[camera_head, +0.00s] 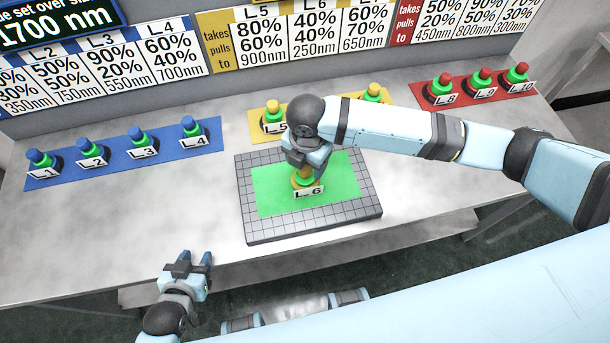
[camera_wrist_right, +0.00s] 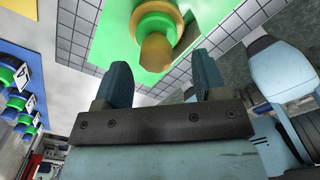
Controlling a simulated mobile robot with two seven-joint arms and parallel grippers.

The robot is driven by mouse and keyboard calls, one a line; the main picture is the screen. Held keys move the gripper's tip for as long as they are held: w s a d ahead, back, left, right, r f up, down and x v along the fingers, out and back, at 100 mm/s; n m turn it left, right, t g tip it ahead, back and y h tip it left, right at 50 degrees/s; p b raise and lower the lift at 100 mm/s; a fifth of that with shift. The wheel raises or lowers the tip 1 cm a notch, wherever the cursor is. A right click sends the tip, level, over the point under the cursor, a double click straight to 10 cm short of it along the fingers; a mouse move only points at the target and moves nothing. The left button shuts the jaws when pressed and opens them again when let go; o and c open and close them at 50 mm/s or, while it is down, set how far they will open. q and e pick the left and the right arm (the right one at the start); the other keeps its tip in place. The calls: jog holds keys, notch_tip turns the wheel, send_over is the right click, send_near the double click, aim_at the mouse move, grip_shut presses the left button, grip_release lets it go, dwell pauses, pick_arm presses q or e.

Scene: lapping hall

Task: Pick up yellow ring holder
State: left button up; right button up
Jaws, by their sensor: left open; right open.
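The yellow ring holder labelled L_6 (camera_head: 307,187) stands on the green patch of a gridded plate (camera_head: 270,228). It has a green body and a yellow knob; my right gripper partly covers its top in the head view. My right gripper (camera_head: 305,165) is just above it. In the right wrist view the gripper's two fingers (camera_wrist_right: 162,75) are apart and empty, with the holder's yellow knob (camera_wrist_right: 157,52) just beyond the tips. My left gripper (camera_head: 195,259) is open and empty at the table's front edge, away from the holder.
Several blue-topped holders stand on a blue mat (camera_head: 70,177) at left. Holder L_5 (camera_head: 272,116) and another yellow-topped holder (camera_head: 374,93) stand behind the plate. Several red-topped holders stand on a red mat (camera_head: 460,101) at right. The table (camera_head: 140,220) left of the plate is clear.

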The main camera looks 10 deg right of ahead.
aim_at(305, 170)
jog(key=f, duration=0.4)
jog(key=shift+w+a+f, duration=0.15)
jog(key=shift+w+f, duration=0.05)
jog(key=shift+f, duration=0.05)
jog(key=shift+c, duration=0.3)
jog(key=c, duration=1.1)
jog(key=shift+r, duration=0.15)
